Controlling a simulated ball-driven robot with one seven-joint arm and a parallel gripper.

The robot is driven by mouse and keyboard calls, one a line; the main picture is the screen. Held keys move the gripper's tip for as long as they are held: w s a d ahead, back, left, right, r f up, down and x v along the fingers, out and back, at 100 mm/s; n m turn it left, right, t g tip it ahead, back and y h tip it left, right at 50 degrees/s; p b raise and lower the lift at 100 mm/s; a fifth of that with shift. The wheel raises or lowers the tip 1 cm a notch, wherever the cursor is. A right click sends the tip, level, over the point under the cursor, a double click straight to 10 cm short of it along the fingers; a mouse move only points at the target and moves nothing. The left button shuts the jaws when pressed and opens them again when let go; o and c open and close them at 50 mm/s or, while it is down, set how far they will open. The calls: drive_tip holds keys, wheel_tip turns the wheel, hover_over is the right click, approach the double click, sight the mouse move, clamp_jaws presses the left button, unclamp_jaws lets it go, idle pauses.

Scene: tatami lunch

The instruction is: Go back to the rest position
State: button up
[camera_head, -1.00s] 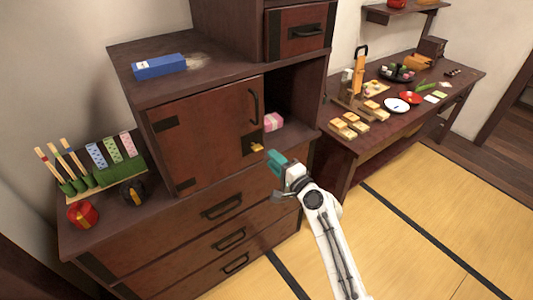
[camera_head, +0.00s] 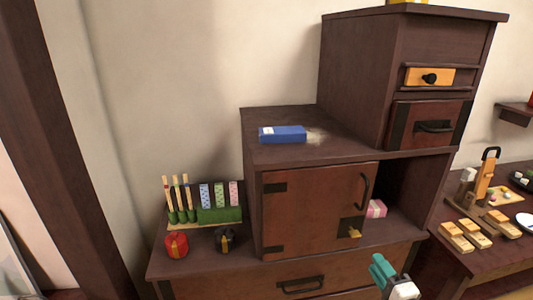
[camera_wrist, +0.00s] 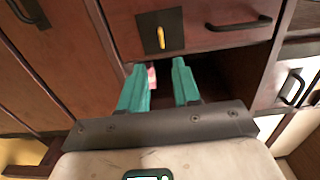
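My gripper (camera_head: 384,272) shows at the bottom of the head view, in front of the dark wooden step cabinet (camera_head: 270,112). In the wrist view its two teal fingers (camera_wrist: 160,88) stand apart with nothing between them. Behind the fingers is the cabinet's open compartment (camera_head: 399,190). A pink packet (camera_head: 376,209) sits inside that compartment, and a sliver of it (camera_wrist: 152,78) shows between the fingers in the wrist view. The sliding door (camera_head: 310,210) has a black handle and a yellow latch (camera_head: 354,233).
A blue box (camera_head: 282,134) lies on the cabinet top. A rack with brushes and patterned cards (camera_head: 218,214), a red pot (camera_head: 176,245) and a black pot (camera_head: 225,240) stand on the lower step. A side table (camera_head: 495,253) with wooden blocks is at the right.

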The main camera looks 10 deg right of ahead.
drive_tip(key=s+a+f+n+g+y, duration=0.1)
drive_tip(key=s+a+f+n+g, duration=0.45)
drive_tip(key=s, duration=0.25)
drive_tip(key=s+a+f+n+g+y, duration=0.2)
drive_tip(key=s+a+f+n+g, duration=0.25)
drive_tip(key=s+n, duration=0.25)
drive_tip(key=s+f+n+g+h, duration=0.1)
drive_tip(key=s+n+g+h, duration=0.2)
drive_tip(key=s, duration=1.6)
drive_tip(key=n+g, duration=0.2)
drive_tip(key=g, duration=0.1)
drive_tip(key=shift+s+d+g+h, duration=0.3)
drive_tip(key=shift+d+g, duration=0.1)
drive_tip(key=shift+f, duration=0.1)
